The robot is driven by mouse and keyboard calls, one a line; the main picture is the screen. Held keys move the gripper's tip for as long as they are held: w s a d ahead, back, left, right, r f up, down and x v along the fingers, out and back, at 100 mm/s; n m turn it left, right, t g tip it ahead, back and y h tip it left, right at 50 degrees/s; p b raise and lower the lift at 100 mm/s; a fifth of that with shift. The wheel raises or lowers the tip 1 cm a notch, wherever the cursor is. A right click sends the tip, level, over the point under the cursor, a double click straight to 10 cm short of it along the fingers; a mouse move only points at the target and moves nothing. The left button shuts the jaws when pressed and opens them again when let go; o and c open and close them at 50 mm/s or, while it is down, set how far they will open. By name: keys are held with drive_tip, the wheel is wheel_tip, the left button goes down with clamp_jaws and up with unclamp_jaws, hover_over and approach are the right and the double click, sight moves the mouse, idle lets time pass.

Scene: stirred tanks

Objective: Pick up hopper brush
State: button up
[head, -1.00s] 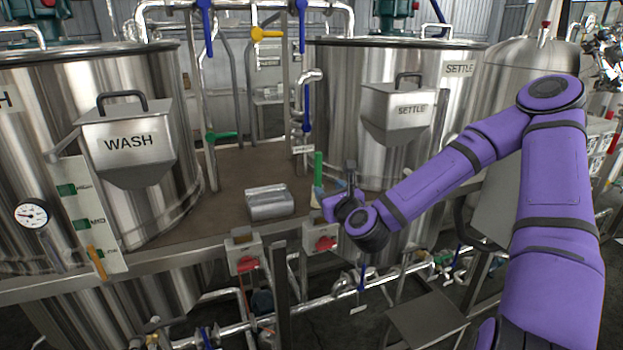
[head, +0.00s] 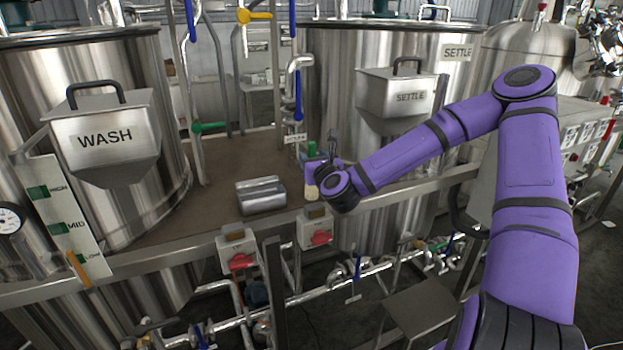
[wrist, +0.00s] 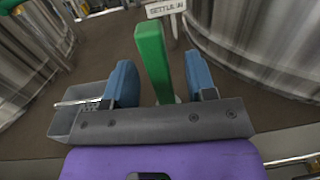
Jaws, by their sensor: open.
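The hopper brush has a green handle (head: 312,150) and a pale lower end (head: 311,191). It stands upright near the front edge of the brown deck, with its middle hidden behind my gripper in the head view. In the wrist view the green handle (wrist: 153,60) rises between the two blue fingers of my gripper (wrist: 160,80).
A grey metal scoop-like container (head: 261,196) lies on the deck (head: 222,175) left of the brush. The WASH hopper (head: 105,138) and SETTLE hopper (head: 397,95) hang on steel tanks. Red-knobbed boxes (head: 316,228) sit below the deck edge. A small sign (wrist: 165,8) stands behind the brush.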

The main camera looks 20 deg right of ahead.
drive_tip(key=w, duration=0.3)
drive_tip(key=shift+w+d, duration=0.1)
clamp_jaws()
